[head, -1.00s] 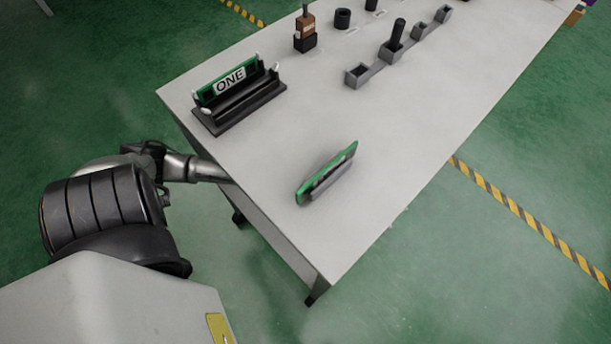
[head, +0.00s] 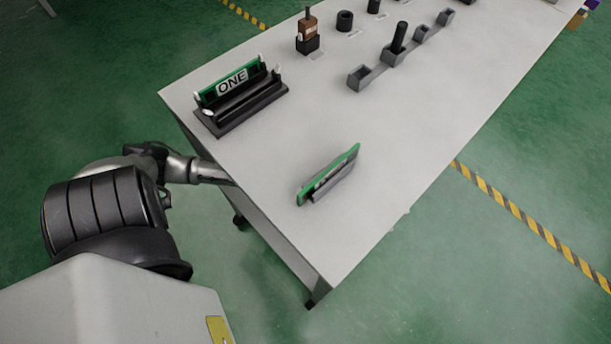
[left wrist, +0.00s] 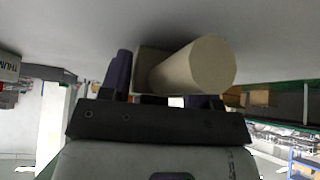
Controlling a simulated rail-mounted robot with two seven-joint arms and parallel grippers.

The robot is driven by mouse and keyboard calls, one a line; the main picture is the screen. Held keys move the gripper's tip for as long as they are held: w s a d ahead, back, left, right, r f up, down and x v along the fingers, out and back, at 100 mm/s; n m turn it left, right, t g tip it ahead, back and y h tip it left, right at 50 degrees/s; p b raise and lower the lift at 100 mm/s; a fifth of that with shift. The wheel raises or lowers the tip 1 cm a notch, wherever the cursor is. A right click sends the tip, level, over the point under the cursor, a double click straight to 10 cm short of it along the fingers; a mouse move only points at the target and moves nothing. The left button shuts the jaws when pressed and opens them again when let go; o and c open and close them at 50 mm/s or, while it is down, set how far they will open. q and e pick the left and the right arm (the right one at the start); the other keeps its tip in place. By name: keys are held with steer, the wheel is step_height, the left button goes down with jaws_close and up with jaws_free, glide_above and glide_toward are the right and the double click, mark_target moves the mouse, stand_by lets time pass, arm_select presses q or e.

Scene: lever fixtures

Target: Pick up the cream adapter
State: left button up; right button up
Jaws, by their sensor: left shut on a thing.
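The cream adapter (left wrist: 195,68) shows in the left wrist view as a pale cylinder with a squarer block at its left end. It lies across the jaws of my left gripper (left wrist: 170,76), which is shut on it. One dark finger shows at its left; the other is mostly hidden behind the cylinder. In the head view my left arm reaches to the table's left edge, where its gripper is hidden, and the adapter is not visible. My right gripper is in neither view.
The grey table (head: 245,170) holds a black rack with a green ONE board (head: 232,84), another green board (head: 328,176), a brown part in a black holder (head: 307,36) and grey sockets with a black peg (head: 398,40). A plain grey surface (left wrist: 60,35) fills the top of the wrist view.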

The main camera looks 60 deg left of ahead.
arm_select(q)
steer(key=shift+r, duration=0.1)
steer(key=shift+c, duration=0.4)
step_height(320, 180, up, 4)
steer(key=p, duration=0.3)
steer(key=shift+p, duration=0.3)
steer(key=w+d+r+p, duration=0.2)
steer(key=d+r+p, duration=0.4)
steer(key=d, duration=0.5)
steer(key=shift+w+d+r+p, duration=0.2)
steer(key=shift+r+p, duration=0.1)
steer(key=shift+r, duration=0.15)
